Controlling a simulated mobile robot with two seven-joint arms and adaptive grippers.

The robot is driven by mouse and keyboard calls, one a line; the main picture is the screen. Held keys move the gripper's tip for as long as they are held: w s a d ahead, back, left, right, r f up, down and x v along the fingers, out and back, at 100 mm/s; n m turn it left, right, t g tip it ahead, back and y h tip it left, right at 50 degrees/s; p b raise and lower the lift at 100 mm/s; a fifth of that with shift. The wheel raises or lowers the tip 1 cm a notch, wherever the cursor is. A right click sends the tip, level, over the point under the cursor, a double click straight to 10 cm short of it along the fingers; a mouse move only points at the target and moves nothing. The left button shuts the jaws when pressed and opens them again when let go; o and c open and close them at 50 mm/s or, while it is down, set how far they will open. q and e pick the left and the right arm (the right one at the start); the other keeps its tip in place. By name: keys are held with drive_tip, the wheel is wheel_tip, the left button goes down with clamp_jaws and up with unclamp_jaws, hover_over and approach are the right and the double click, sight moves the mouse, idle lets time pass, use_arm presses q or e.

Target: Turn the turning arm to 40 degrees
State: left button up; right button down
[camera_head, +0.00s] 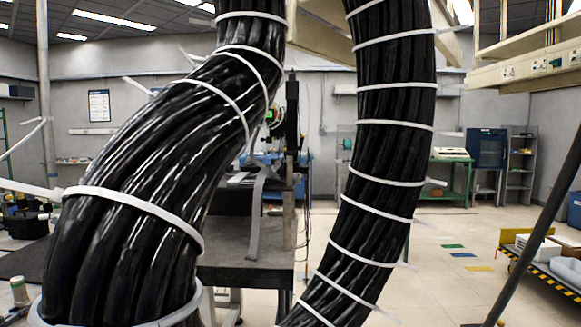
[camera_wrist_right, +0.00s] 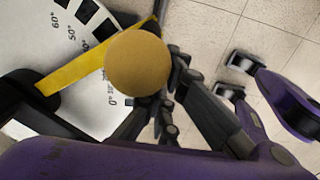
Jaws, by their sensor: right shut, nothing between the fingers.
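In the right wrist view a white dial (camera_wrist_right: 58,60) carries black blocks and degree marks; 0°, 50° and 60° show. The yellow turning arm (camera_wrist_right: 75,69) lies slantwise across it, between the 0° mark and the 50° mark. The exact angle it points to cannot be read. A round tan knob (camera_wrist_right: 137,64) covers part of the arm and the marks there. My right gripper (camera_wrist_right: 172,82) is shut and empty, with its dark fingers just right of and below the knob; whether they touch it is unclear. The dial, arm and grippers do not show in the head view.
In the head view two thick black cable bundles (camera_head: 130,220) (camera_head: 385,130) with white ties fill the foreground. A dark workbench (camera_head: 240,250) stands behind them. A yellow-edged cart (camera_head: 545,265) is at right. Tiled floor (camera_head: 440,290) is clear at centre right.

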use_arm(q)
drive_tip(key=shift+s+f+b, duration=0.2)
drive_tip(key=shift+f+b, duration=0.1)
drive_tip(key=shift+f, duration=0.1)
use_arm(e)
drive_tip(key=shift+w+d, duration=0.7)
drive_tip(key=shift+d, duration=0.3)
drive_tip(key=shift+w, duration=0.1)
